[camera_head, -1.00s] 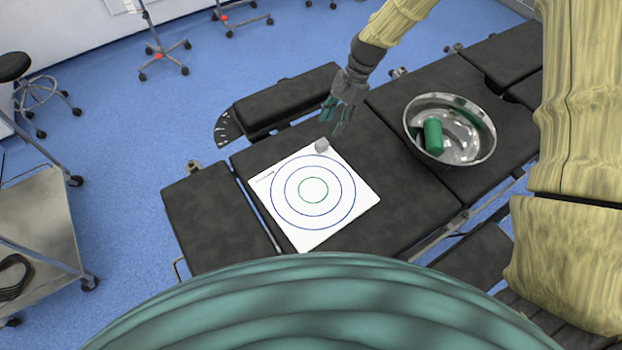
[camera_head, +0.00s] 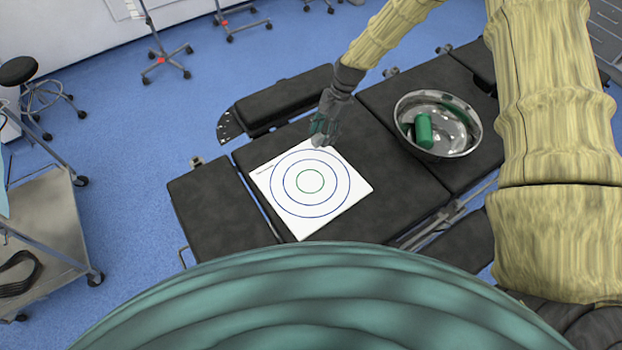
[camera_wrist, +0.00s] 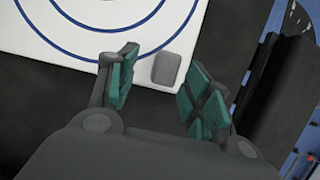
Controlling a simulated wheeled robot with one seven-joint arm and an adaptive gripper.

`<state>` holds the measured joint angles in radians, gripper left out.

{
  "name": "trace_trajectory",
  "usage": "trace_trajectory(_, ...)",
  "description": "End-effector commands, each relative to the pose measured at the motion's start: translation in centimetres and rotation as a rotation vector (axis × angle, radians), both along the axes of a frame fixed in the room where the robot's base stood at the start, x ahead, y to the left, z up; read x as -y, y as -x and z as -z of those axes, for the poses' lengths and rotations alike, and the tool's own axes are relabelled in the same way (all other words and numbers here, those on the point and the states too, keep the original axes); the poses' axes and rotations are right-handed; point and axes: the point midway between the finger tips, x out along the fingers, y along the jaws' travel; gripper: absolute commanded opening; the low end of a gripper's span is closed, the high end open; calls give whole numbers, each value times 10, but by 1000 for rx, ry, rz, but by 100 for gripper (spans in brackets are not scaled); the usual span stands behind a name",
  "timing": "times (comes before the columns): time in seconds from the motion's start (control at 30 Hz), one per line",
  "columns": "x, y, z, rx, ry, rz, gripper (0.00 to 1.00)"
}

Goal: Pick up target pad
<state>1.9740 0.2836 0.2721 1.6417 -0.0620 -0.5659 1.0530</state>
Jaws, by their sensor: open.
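The target pad (camera_head: 310,181) is a white square with blue rings and a green inner ring, lying flat on the dark operating table (camera_head: 412,205). A small grey block (camera_wrist: 167,69) sits at the pad's corner, on the edge nearest my gripper in the wrist view. The pad's ringed face also shows in the wrist view (camera_wrist: 90,22). My gripper (camera_head: 323,137) is over that corner, its fingers pointing down. In the wrist view my gripper (camera_wrist: 162,85) is open, with its two teal-padded fingers on either side of the grey block and visible gaps between. In the head view the fingers largely hide the block.
A metal bowl (camera_head: 464,125) with a green cylinder (camera_head: 424,131) in it stands on the table to the right. A raised black side cushion (camera_head: 285,99) lies behind and left of my gripper. A steel cart (camera_head: 45,225) stands at far left.

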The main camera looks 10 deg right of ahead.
Motion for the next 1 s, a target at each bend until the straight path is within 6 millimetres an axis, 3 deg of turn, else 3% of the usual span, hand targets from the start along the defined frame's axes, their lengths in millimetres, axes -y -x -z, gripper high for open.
trace_trajectory(0.17,0,-1,3,-2,0,0,50)
trace_trajectory(0.4,0,-1,2,-2,0,0,8)
trace_trajectory(0.47,0,-1,2,-2,0,0,0)
trace_trajectory(1.0,0,-1,-3,-1,1,1,0)
